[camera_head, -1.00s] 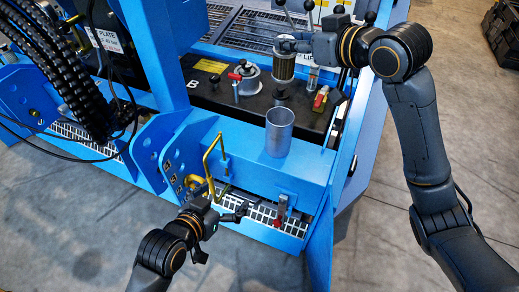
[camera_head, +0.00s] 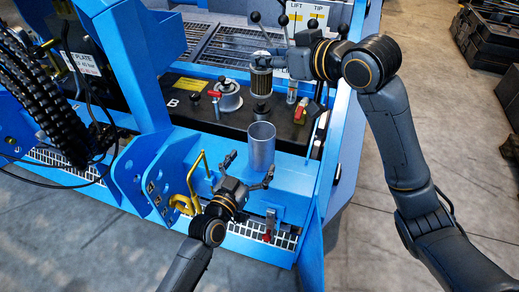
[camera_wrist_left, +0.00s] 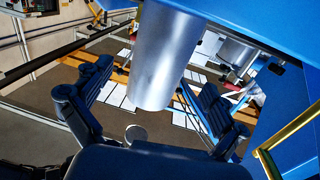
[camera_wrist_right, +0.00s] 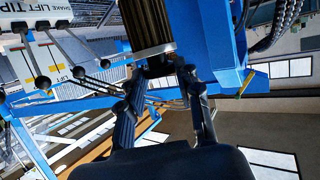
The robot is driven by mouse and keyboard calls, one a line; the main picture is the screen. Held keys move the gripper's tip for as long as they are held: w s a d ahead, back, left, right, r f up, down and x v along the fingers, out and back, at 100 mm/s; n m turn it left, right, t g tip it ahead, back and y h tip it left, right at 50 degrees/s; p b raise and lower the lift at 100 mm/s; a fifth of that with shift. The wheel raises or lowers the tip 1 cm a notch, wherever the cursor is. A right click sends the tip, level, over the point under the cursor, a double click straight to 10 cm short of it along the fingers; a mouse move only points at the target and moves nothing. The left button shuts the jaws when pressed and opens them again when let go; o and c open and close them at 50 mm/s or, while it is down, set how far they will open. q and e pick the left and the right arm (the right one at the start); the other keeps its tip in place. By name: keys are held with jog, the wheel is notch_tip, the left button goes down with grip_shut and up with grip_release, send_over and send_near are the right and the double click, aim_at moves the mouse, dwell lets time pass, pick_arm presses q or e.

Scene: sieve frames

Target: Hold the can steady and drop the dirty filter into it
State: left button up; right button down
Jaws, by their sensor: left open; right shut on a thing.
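The can (camera_head: 261,146) is a grey metal cylinder standing upright, open at the top, on the blue ledge. My left gripper (camera_head: 250,167) is open beside the can, with its fingers spread towards it. In the left wrist view the can (camera_wrist_left: 157,55) shows between the two open fingers (camera_wrist_left: 146,78), with a gap visible on each side. My right gripper (camera_head: 267,57) is shut on the top end of the dirty filter (camera_head: 261,82), a dark pleated cylinder held upright above the black deck behind the can. The filter (camera_wrist_right: 150,28) also shows in the right wrist view.
A grey round cap with a red handle (camera_head: 228,97) sits on the black deck (camera_head: 195,110). A bent brass pipe (camera_head: 196,180) rises left of my left gripper. A red-handled latch (camera_head: 269,225) is on the front. Levers (camera_head: 285,22) stand behind my right gripper.

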aim_at(262, 135)
pick_arm(q)
jog(key=x, duration=0.6)
jog(key=c, duration=1.3)
jog(key=shift+c, duration=0.2)
jog(key=c, duration=0.6)
